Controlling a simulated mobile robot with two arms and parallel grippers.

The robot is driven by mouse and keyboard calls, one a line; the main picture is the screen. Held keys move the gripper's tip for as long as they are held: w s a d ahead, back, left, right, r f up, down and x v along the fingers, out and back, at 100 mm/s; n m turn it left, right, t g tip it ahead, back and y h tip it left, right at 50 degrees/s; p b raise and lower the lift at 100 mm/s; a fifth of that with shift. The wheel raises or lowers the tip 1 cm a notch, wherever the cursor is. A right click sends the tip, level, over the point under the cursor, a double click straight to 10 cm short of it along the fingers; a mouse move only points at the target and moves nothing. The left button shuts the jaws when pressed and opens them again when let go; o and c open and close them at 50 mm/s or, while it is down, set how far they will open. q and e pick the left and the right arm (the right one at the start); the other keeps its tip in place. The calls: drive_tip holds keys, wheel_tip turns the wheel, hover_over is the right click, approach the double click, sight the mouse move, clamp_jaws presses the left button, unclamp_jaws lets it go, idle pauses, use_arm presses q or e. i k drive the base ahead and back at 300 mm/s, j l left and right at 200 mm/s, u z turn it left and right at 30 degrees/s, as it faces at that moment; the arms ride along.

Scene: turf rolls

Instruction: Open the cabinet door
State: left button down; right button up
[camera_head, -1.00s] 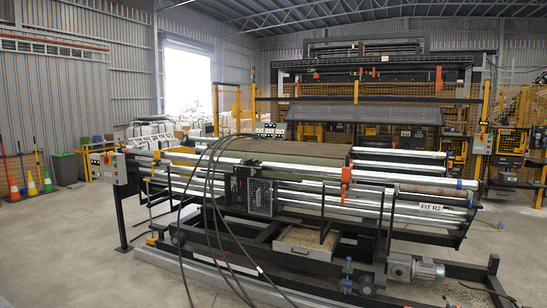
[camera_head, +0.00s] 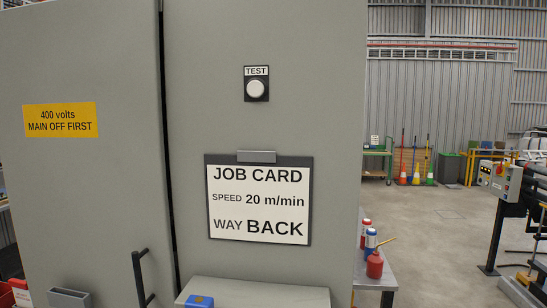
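A grey two-door cabinet (camera_head: 270,120) fills the left and middle of the view, close to me. A dark vertical gap runs between its left door (camera_head: 80,190) and its right door. A black bar handle (camera_head: 141,278) stands on the left door beside the gap, its lower end near the picture's bottom edge. The left door looks shut or nearly so; I cannot tell for sure. It carries a yellow label (camera_head: 60,120) reading "400 volts MAIN OFF FIRST". Neither of my grippers is in view.
The right door carries a job card (camera_head: 260,203), a test button (camera_head: 256,89) and a grey ledge (camera_head: 252,293) with a blue object (camera_head: 199,301). Bottles and a red oil can (camera_head: 375,265) stand on a bench at right. Open floor (camera_head: 430,225) lies beyond.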

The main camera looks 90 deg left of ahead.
sight(83, 156)
drive_tip(key=u, duration=3.95)
drive_tip(key=k+l+z, duration=0.15)
drive_tip(key=l, duration=0.15)
